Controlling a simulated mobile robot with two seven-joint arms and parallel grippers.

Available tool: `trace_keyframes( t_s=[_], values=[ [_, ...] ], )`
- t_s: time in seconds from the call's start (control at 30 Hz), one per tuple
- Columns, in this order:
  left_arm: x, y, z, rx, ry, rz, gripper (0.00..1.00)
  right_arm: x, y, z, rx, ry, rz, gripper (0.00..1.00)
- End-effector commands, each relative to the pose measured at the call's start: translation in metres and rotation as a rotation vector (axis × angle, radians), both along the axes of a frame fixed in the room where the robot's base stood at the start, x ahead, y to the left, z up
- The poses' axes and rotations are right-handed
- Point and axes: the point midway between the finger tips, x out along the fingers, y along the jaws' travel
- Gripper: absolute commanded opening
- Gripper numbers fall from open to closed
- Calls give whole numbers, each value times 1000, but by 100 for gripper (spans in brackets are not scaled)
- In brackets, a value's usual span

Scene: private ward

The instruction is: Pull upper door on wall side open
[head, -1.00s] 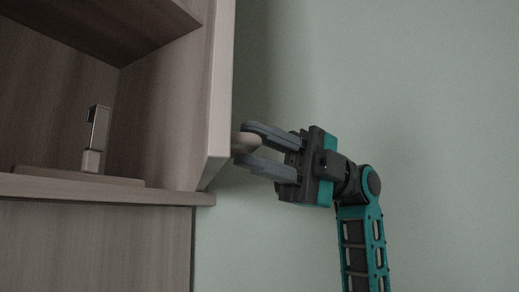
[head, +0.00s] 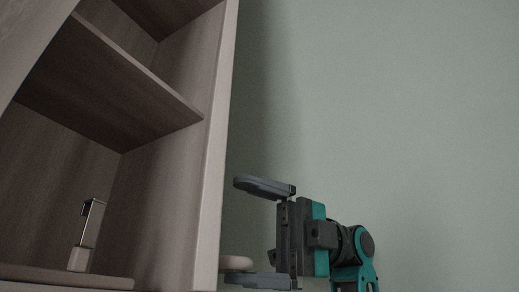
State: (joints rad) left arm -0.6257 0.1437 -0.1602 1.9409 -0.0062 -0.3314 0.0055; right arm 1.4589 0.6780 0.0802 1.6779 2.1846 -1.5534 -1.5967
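The upper door on the wall side (head: 212,150) stands swung open, seen nearly edge-on at the right side of the cabinet, with the shelf interior exposed. Its pale round knob (head: 237,263) sticks out to the right, low on the door's outer face. My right gripper (head: 236,230) is right of the door with its fingers spread wide. The knob lies between the finger levels, close above the lower finger; I cannot tell whether they touch. The upper finger is well above the knob. My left gripper is not in view.
The wooden cabinet has a middle shelf (head: 110,85). A small metallic and pale object (head: 86,236) stands on a flat board (head: 60,279) inside. A slanted wooden panel (head: 25,35) shows at the upper left. The plain green wall (head: 400,110) fills the right side.

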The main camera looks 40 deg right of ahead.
Motion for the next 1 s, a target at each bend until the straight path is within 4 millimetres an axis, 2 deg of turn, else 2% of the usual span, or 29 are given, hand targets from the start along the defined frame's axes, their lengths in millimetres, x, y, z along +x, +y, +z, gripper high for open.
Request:
trace_keyframes(
  t_s=[0.03,0.4,0.43,0.47,0.7,1.0],
  values=[
    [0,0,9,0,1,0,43,-3,-10,53,164,-39,-15,76],
    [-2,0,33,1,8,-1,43,-3,-11,133,166,-40,-15,76],
    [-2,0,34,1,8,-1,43,-3,-11,138,164,-40,-16,59],
    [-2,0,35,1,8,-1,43,-3,-11,142,164,-38,-15,38],
    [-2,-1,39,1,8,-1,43,-2,-9,159,155,-31,-14,38],
    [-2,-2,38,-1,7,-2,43,-1,-8,158,150,-28,-13,38]
  ],
)
